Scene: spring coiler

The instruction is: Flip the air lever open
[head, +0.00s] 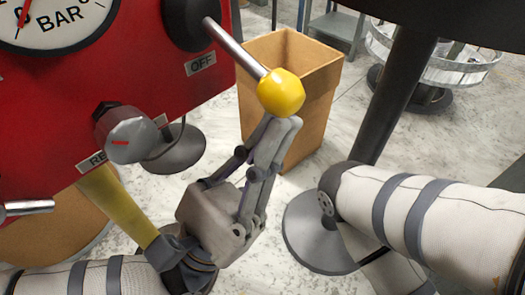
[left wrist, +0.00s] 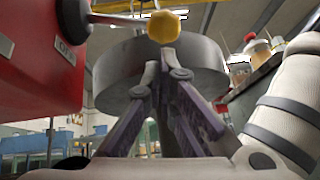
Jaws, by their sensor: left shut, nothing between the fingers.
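The air lever is a grey metal rod (head: 236,47) with a yellow faceted knob (head: 281,93). It runs from a dark round hub (head: 186,22) on the red panel (head: 130,60), slanting down and right past an "OFF" label (head: 200,63). My left gripper (head: 281,124) is shut and empty, its fingertips just below the knob in the head view. In the left wrist view the knob (left wrist: 164,27) shows just above the closed fingertips (left wrist: 166,58); whether they touch it I cannot tell. My right gripper is out of view.
A grey knob with a red mark (head: 128,138) juts from the panel, and a pressure gauge (head: 50,20) sits above. A short metal rod (head: 28,208) is at the left edge. An open cardboard box (head: 310,105) stands on the floor behind the lever.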

